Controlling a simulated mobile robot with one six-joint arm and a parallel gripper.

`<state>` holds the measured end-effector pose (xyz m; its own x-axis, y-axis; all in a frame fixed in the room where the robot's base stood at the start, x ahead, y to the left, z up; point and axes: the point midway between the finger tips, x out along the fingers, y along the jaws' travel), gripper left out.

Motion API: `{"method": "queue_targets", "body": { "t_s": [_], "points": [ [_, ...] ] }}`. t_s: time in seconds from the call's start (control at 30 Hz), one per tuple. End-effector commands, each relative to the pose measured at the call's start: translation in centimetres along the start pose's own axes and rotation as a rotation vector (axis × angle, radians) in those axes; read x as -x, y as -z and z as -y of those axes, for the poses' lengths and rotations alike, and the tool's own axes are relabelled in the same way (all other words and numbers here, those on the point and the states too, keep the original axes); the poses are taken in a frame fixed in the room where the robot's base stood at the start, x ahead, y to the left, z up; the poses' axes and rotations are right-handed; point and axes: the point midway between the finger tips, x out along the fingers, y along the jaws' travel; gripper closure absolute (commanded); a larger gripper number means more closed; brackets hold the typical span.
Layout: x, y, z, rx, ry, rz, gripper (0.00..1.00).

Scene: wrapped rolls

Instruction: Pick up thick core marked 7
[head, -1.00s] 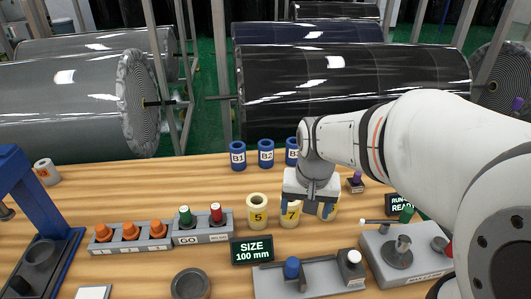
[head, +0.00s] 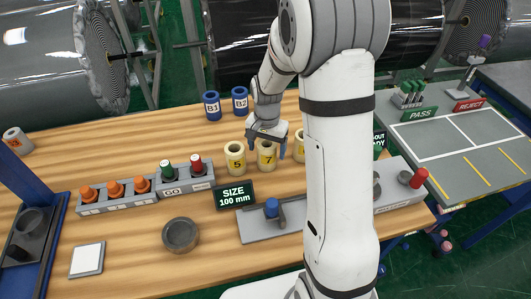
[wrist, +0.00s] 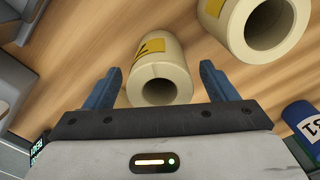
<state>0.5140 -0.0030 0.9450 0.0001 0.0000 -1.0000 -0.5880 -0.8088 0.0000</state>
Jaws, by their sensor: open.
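The thick core marked 7 (head: 267,164) is a cream hollow cylinder with a yellow label, standing upright on the wooden bench. My gripper (head: 267,149) is above it, with blue fingers on either side of its upper part. In the wrist view a cream core (wrist: 160,83) with a yellow label lies between the open fingers (wrist: 160,72), with gaps on both sides; its number is not readable there. The core marked 5 (head: 235,160) stands just to the left. Another cream core (head: 299,150) stands to the right, partly hidden by my arm.
Blue cores B1 (head: 212,107) and B2 (head: 240,101) stand behind. A SIZE 100 mm display (head: 234,195) and a grey fixture (head: 254,222) are in front. A block with orange knobs (head: 116,201) is at left. The PASS/REJECT table (head: 462,142) is at right.

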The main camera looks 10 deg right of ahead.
Motion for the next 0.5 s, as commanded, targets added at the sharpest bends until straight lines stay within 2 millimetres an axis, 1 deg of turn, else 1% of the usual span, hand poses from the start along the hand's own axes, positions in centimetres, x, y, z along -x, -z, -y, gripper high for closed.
{"method": "queue_targets", "body": {
  "t_s": [0.03,0.1,0.2,0.43,0.47,0.5],
  "points": [
    [-0.7,-0.3,-0.1,0.001,-0.003,0.004,0.21],
    [-1.6,-0.2,-0.1,0.000,-0.002,0.003,0.21],
    [-2.5,-0.1,0.0,0.001,-0.001,0.001,0.21],
    [-2.6,-0.1,0.0,0.002,0.000,-0.001,0.21],
    [-2.6,-0.1,0.0,0.002,0.000,-0.001,0.22],
    [-2.6,-0.1,0.0,0.002,0.000,-0.001,0.25]
  ]
}}
